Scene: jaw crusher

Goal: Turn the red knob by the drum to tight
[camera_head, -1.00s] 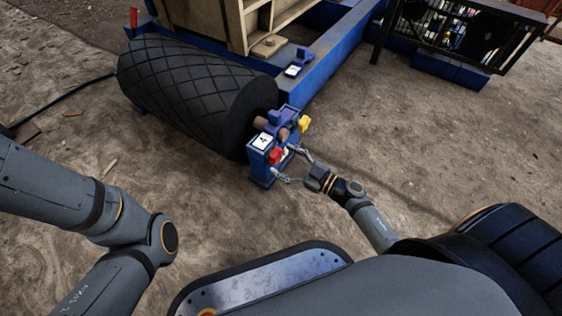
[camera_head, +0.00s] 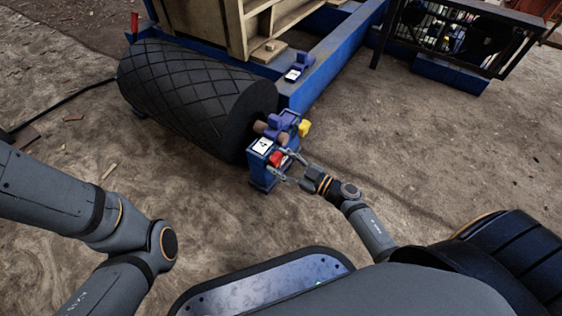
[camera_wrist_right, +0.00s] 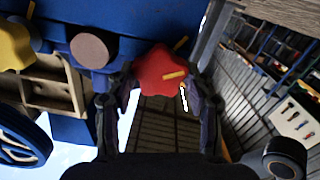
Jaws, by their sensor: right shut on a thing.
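The red knob (camera_head: 275,158) sits on the near side of the blue bearing block (camera_head: 262,172) at the end of the black drum (camera_head: 190,95). In the right wrist view the red knob (camera_wrist_right: 163,72) is lobed and has a yellow mark on its face. My right gripper (camera_head: 283,166) is shut on the knob, with one finger on each side of it in the wrist view (camera_wrist_right: 160,90). A white label with a 4 is on top of the block. My left arm shows at the left, but its gripper is outside the picture.
A yellow knob (camera_head: 304,127) is on the same block, just beyond the red one. A blue frame (camera_head: 325,68) runs behind the drum. A black mesh guard (camera_head: 455,35) stands at the back right. Bare dirt ground is open around the block.

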